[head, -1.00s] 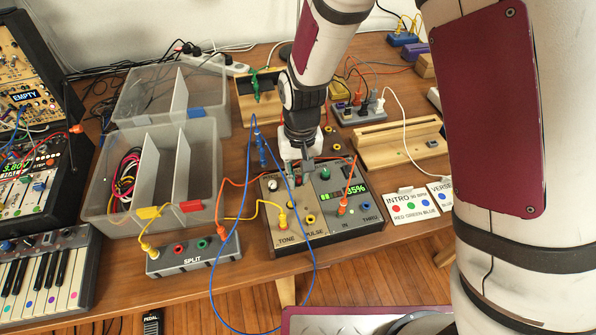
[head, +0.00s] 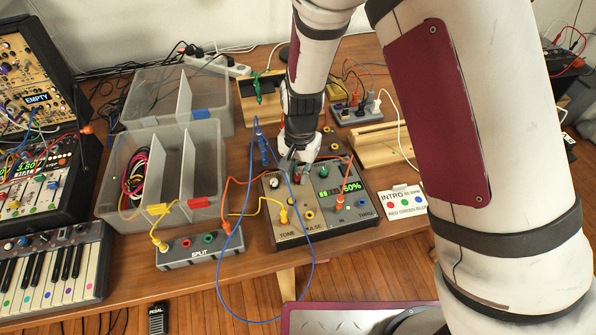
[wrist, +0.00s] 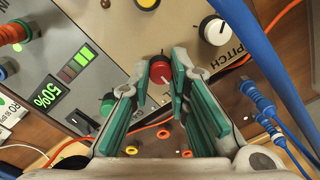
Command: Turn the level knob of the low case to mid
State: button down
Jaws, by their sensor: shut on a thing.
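The low case (head: 314,230) stands near the table's front edge, with a beige panel on the left and a dark panel on the right. Its green display (head: 350,187) reads 50%, and it also shows in the wrist view (wrist: 46,92). My gripper (head: 297,174) reaches down onto the back of the case. In the wrist view its green-padded fingers are shut on a red knob (wrist: 160,73) with a white pointer line. The knob's label is hidden. A white PITCH knob (wrist: 214,30) and a partly hidden green knob (wrist: 108,103) are beside it.
Yellow and orange cables plug into the case. A blue cable (head: 313,250) loops in front of its left side. A grey SPLIT box (head: 200,250) and a clear divided bin (head: 215,165) stand left. A wooden stand (head: 375,150) and an INTRO card (head: 402,200) are right.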

aim_at(299, 176)
dwell(0.4)
jog(key=c, duration=1.5)
grip_release()
jog(key=shift+s+d+r, duration=0.1)
jog(key=shift+d+r, duration=0.05)
jog(key=shift+r, duration=5.85)
